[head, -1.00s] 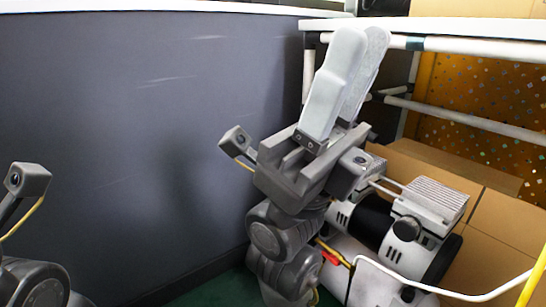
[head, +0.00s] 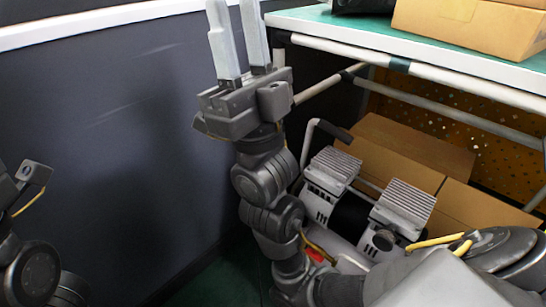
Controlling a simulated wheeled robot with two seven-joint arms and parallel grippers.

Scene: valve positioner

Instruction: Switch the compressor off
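The compressor (head: 355,205) stands on the floor under the workbench. It has two ribbed light-grey heads, a black middle and a pale tank below. A small red part (head: 315,256) shows low on its left side, partly hidden by my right arm. Whether it is the switch, and its position, I cannot tell. My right gripper (head: 236,12) points up in front of the dark wall, above and left of the compressor. Its two pale fingers are apart with nothing between them. Of my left arm only wrist parts show at the left edge; its fingers are out of frame.
The workbench (head: 400,62) has a green top, with a cardboard box (head: 470,25) on it and tubular rails below. Cardboard boxes (head: 400,150) stand behind the compressor. A dark wall panel (head: 110,130) borders the left. A curved dark-gripped handle (head: 325,130) rises behind the compressor.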

